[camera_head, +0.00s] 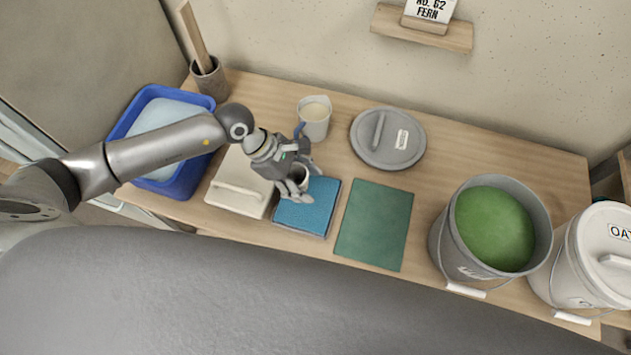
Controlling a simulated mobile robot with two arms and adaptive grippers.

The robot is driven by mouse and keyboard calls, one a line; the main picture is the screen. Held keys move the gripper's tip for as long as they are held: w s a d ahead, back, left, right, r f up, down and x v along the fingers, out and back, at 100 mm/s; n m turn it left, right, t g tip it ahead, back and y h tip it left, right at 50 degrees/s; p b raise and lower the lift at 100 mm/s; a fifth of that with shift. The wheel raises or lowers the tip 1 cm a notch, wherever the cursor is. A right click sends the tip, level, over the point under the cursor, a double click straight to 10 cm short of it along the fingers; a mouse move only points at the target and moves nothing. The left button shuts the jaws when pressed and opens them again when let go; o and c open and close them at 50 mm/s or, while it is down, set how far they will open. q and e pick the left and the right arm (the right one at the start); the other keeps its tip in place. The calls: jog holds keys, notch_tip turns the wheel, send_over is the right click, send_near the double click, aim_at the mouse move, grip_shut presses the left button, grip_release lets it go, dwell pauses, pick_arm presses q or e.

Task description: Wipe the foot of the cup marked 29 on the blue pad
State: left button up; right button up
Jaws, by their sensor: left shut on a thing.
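My left gripper (295,188) is over the far part of the blue pad (306,219). My right gripper is not in view.
A green mat (373,225) lies right of the pad, a cream lid (237,185) left. Behind are a white jug (315,118) and a grey lid (388,138). A blue basin (183,182) stands left; a bucket of green glaze (440,240) and a white bucket (575,262) stand right.

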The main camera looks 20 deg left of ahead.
aim_at(315, 189)
pick_arm(q)
jog(key=shift+w+d+f+n+t, duration=0.1)
jog(key=shift+d+f+n+t, duration=0.35)
jog(key=shift+n, duration=0.35)
jog(key=n, duration=0.1)
jog(key=d+n+t+b, duration=0.1)
jog(key=w+n+t, duration=0.1)
jog(key=shift+w+d+f+n+y+b, duration=0.1)
jog(key=shift+d+f+n+y+b, duration=0.05)
jog(key=shift+d+n+y+b, duration=0.2)
jog(key=shift+a+f+b, duration=0.15)
jog(key=shift+f+b, duration=0.25)
jog(key=shift+f, duration=0.2)
notch_tip(315, 189, down, 3)
jog(key=shift+r+b, duration=0.2)
jog(key=shift+b, duration=0.75)
jog(key=shift+f, duration=0.4)
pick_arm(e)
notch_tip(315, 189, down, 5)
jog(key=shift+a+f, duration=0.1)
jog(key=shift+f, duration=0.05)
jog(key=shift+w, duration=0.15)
